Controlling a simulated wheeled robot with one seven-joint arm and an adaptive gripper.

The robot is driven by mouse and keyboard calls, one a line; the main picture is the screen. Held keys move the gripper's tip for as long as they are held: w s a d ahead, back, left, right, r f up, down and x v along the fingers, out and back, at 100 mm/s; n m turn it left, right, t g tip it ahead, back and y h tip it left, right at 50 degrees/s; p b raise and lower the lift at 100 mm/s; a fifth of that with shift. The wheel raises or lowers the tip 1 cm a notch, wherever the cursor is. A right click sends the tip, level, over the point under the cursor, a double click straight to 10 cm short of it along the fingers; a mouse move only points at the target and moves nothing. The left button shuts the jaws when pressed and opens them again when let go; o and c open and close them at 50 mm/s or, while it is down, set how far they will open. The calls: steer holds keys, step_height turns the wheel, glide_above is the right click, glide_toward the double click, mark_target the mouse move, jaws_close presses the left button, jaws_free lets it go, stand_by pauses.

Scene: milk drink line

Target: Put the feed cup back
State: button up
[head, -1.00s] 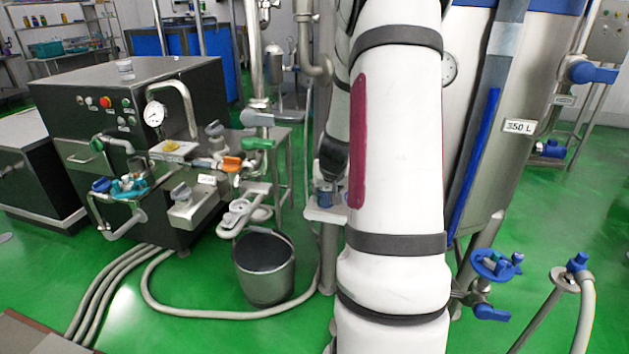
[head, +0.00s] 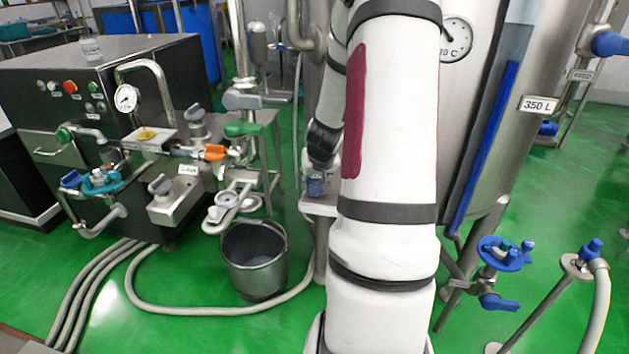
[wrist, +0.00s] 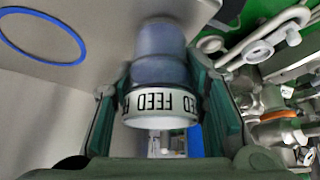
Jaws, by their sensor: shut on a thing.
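The feed cup (wrist: 158,75) is a bluish, see-through cup with a white band lettered FEED. In the wrist view my gripper (wrist: 165,98) is shut on it, one green finger on each side of the band. In the head view the cup (head: 314,187) shows small and blue below my gripper, over a small steel shelf (head: 318,208) on a post. A blue ring (wrist: 62,65) is marked on a pale flat surface at upper left in the wrist view, beside the cup and apart from it. I cannot tell whether the cup touches the surface.
A steel bucket (head: 254,262) stands on the green floor left of the post, with a hose (head: 190,311) around it. A dark machine (head: 110,100) with valves is at left. A large tank (head: 480,130) is close behind my arm at right.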

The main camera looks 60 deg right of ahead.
steer(key=shift+f, duration=0.1)
steer(key=o, duration=1.4)
steer(key=shift+o, duration=0.2)
steer(key=shift+r, duration=0.2)
